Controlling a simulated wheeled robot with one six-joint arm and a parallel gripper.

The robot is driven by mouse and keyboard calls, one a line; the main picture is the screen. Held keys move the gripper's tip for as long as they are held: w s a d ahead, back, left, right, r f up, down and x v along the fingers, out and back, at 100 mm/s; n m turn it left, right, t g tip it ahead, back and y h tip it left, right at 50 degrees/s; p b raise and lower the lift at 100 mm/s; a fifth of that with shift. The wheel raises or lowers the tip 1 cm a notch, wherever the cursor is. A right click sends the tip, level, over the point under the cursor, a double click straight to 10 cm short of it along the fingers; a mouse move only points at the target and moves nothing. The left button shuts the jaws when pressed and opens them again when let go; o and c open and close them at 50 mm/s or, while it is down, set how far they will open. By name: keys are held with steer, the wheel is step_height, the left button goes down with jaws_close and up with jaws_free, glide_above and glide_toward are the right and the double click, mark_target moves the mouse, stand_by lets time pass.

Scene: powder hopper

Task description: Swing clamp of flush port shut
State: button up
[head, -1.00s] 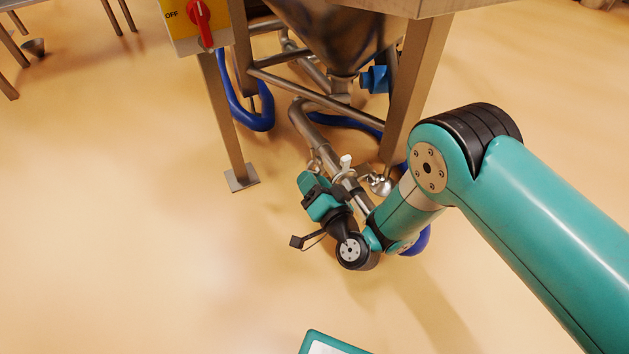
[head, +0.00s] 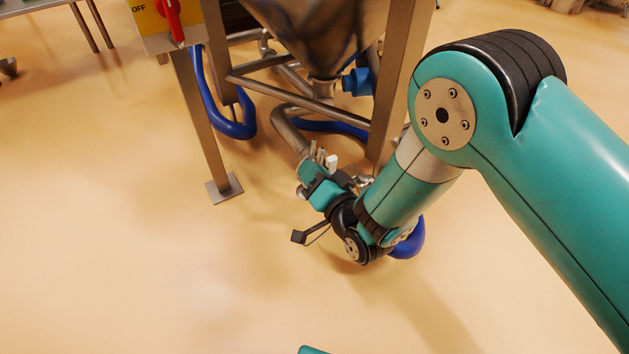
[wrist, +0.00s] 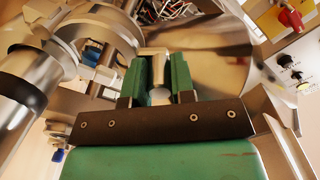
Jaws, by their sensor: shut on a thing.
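My gripper (head: 312,178) is low at the pipe end below the hopper, and its jaws are hard to make out in the head view. In the wrist view its two green fingers (wrist: 159,80) are shut on a small bright metal part between them, which looks like part of the clamp (wrist: 155,66). To the left, a curved metal band and ring lie around the end of the flush port pipe (wrist: 22,85). I cannot tell whether the clamp halves meet. In the head view the gripper hides most of the clamp.
The steel hopper (head: 322,35) stands above on steel legs (head: 205,125), with a cross pipe and a blue hose (head: 205,95) near them. A yellow switch box with a red knob (head: 172,22) is at upper left. Open floor lies to the left.

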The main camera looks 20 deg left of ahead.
mark_target(323, 159)
steer(key=shift+w+d, duration=0.1)
steer(key=shift+d, duration=0.05)
steer(key=w+d+p, duration=0.1)
steer(key=p, duration=0.2)
steer(key=w+d+p, duration=0.1)
steer(key=p, duration=0.3)
steer(key=shift+w+r, duration=0.2)
steer(key=shift+w, duration=0.05)
steer(key=shift+w+d+f+p, duration=0.1)
steer(key=shift+d+f+p, duration=0.05)
steer(key=shift+p, duration=0.7)
steer(key=o, duration=0.8)
